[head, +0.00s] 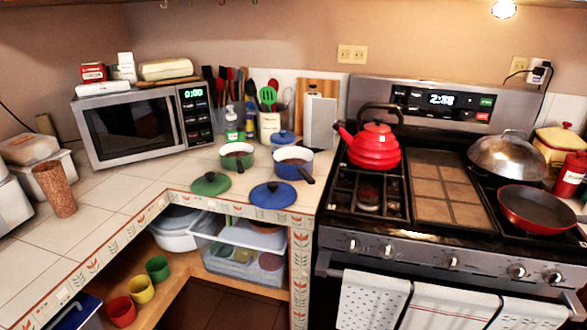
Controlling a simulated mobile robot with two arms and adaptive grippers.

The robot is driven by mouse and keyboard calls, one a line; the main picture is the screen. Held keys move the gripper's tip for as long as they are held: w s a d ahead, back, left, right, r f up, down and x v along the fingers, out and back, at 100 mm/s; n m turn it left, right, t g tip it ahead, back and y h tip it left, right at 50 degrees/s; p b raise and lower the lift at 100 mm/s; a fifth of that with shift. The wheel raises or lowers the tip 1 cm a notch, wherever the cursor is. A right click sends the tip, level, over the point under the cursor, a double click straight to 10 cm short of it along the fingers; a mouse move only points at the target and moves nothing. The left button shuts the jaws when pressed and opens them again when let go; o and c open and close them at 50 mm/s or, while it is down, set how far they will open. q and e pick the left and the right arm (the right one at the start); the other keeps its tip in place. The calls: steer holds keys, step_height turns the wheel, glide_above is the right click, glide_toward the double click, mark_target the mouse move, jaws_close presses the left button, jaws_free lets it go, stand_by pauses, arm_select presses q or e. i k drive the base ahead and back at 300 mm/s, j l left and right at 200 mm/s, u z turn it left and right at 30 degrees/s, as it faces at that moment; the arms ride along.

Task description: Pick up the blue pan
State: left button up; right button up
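The blue pan (286,167) is a small saucepan with a light inside and a dark handle (306,176) that points toward the front right. It stands upright on the tiled counter, left of the stove. A blue lid (273,195) lies flat on the counter in front of it. A green pan (237,159) stands just to its left, with a green lid (211,184) in front. Neither of my grippers shows in the head view.
The stove (450,245) with a red kettle (374,148) and red skillet (536,212) is at the right. A grey box (320,124) and utensil holder (269,128) stand behind the pans. A microwave (132,127) is at the left. The left counter (110,198) has free room.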

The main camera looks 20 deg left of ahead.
mark_target(291, 163)
steer(key=i+j+u, duration=0.35)
steer(key=i+j, duration=0.55)
steer(key=i, duration=0.15)
